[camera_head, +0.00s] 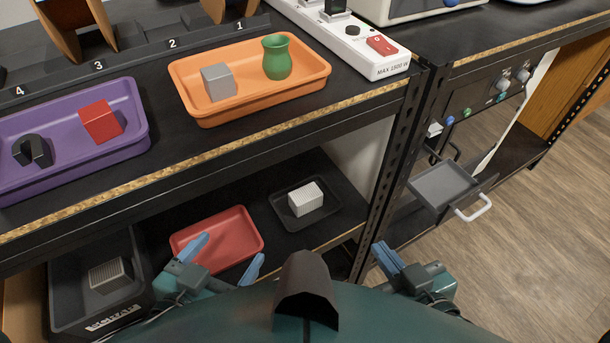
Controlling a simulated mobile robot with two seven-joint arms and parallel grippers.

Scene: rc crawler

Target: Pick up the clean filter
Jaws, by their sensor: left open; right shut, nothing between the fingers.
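A white ribbed block, which looks like the clean filter (305,198), sits in a small black tray (288,219) on the lower shelf. A greyer ribbed block (109,275), likely a used filter, lies in a dark bin (62,318) at the lower left. My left gripper (224,257) is open and empty, its blue fingers apart in front of the red tray (218,226). My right gripper (385,257) is shut and empty, to the right of and nearer than the white filter. Neither gripper appears to touch a filter.
Above, the shelf top holds an orange tray (225,116) with a grey cube and green vase, a purple tray (80,165) and a power strip (360,48). A black upright post (398,150) stands right of the filter. An open drawer (442,187) juts out at right.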

